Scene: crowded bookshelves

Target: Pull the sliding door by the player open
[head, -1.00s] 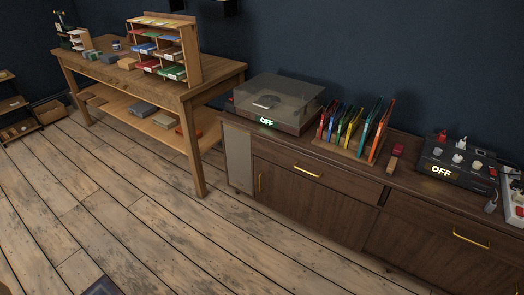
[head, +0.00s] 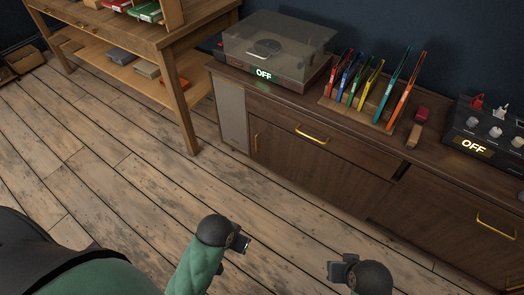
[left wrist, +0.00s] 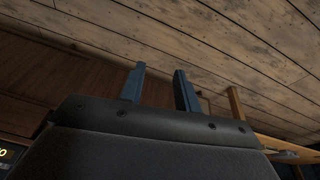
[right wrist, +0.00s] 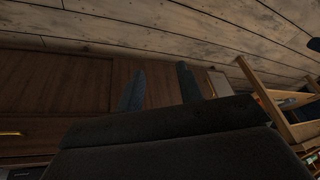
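The player (head: 279,48), a turntable with a clear lid and a lit "OFF" sign, stands on the left end of the wooden cabinet. The door appears shut. My left gripper (head: 244,243) is over the floor in front of the cabinet, apart from the door; its fingers are spread and empty in the left wrist view (left wrist: 160,80). My right gripper (head: 336,271) is lower right, also apart from it, open and empty in the right wrist view (right wrist: 161,82).
A drawer with a gold handle (head: 312,132) lies above the door. A grey speaker panel (head: 231,113) is left of it. A record rack (head: 358,105) and a control box (head: 490,130) stand on top. A wooden table (head: 160,45) stands left. Floor in front is clear.

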